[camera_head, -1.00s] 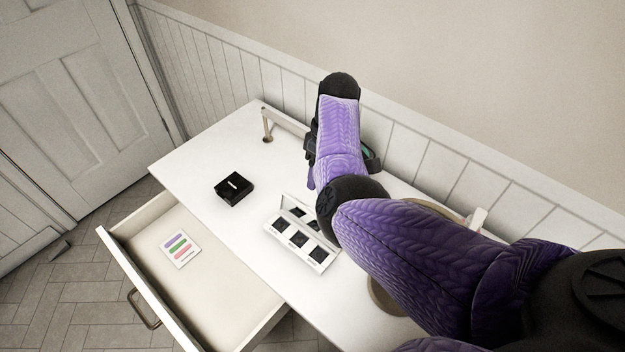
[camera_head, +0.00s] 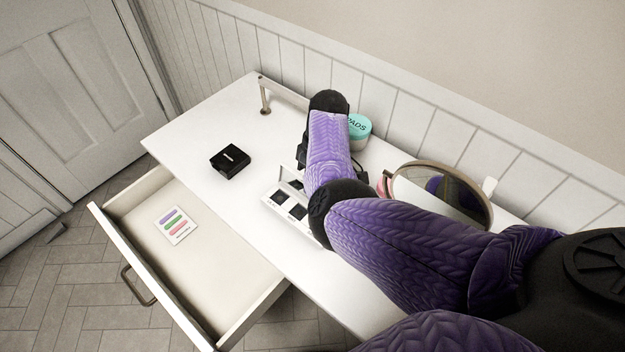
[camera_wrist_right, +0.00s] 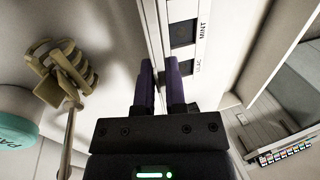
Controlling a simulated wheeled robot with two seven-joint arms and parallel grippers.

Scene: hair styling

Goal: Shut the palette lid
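The white palette (camera_head: 275,207) lies on the table with dark square pans, its raised lid (camera_head: 289,178) standing at its back edge. My right arm hides the palette's right end. In the right wrist view the palette (camera_wrist_right: 197,28) shows a dark pan and the labels MINT and LILAC. My right gripper (camera_wrist_right: 160,68) has its two purple fingers a little apart beside the palette, around the lid's line; I cannot tell whether they touch the lid. In the head view the fingertips are hidden behind my arm. My left gripper is not in view.
A black box (camera_head: 230,161) sits left on the table. A teal-lidded jar (camera_head: 358,126) and a round mirror (camera_head: 440,190) stand behind and right of my arm. An open drawer (camera_head: 150,300) holds a card (camera_head: 175,226). A beige stand (camera_wrist_right: 65,80) is near the gripper.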

